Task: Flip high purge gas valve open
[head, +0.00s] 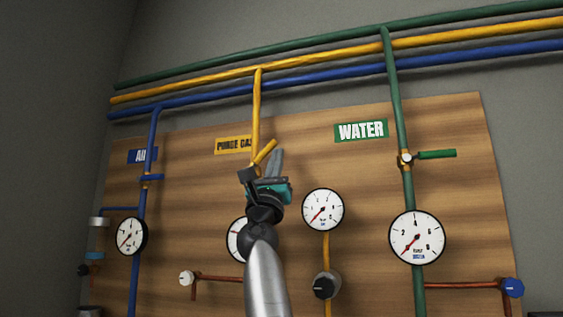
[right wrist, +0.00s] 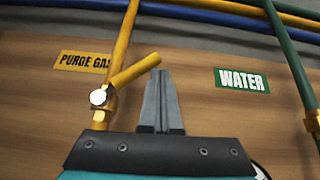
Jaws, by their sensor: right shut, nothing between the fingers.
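My right gripper (head: 277,152) is shut and empty, pointing up, just right of the handle. In the right wrist view its fingertips (right wrist: 160,75) are by the handle's free end; I cannot tell whether they touch. My arm hides the lower valve and pipe. My left gripper is not in view.
The wooden panel (head: 310,160) also carries a blue air valve (head: 152,177) at left and a green water valve handle (head: 436,154) at right. Gauges (head: 323,209) and knobs (head: 324,288) sit below. Horizontal pipes run above.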

